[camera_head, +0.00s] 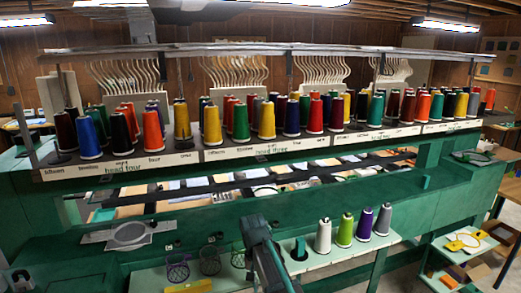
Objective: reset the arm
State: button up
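My arm rises from the bottom edge in the middle of the head view, and its dark grey end, my gripper (256,228), is over the front of the green machine. Its fingers cannot be made out, so whether it is open or shut does not show. Nothing is clearly seen held in it. To its right, on a pale green shelf (335,258), stand a white cone (323,236), a green cone (345,230), a purple cone (364,225) and a grey cone (382,220), all upright. A dark green piece (299,249) stands just right of my arm.
A long thread rack (240,152) with many coloured cones runs across behind my arm, under a metal rail (250,48). A grey hoop plate (130,234) lies at left. Wire baskets (178,268) sit left of my arm. A side table (460,244) with a yellow piece stands at right.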

jog(key=s+d+f+g+b, duration=0.1)
jog(key=s+d+f, duration=0.3)
jog(key=f, duration=0.5)
jog(key=s+d+f+g, duration=0.1)
jog(key=s+d+f, duration=0.2)
jog(key=s+f, duration=0.45)
jog(key=s+d+f+b, duration=0.1)
jog(key=s+d+f, duration=0.25)
jog(key=f, duration=0.75)
jog(key=s+d+f+g, duration=0.1)
jog(key=s+d+f, duration=0.1)
jog(key=s+f, duration=0.3)
jog(key=s+d+f+n+g+b, duration=0.1)
jog(key=s+f, duration=0.3)
jog(key=s, duration=0.9)
jog(key=s+d+f+g+y+b, duration=0.1)
jog(key=s+d+f, duration=0.2)
jog(key=s, duration=0.7)
notch_tip(320, 180, down, 3)
jog(key=shift+d+r, duration=0.2)
jog(key=o, duration=1.3)
jog(key=shift+w+d, duration=0.1)
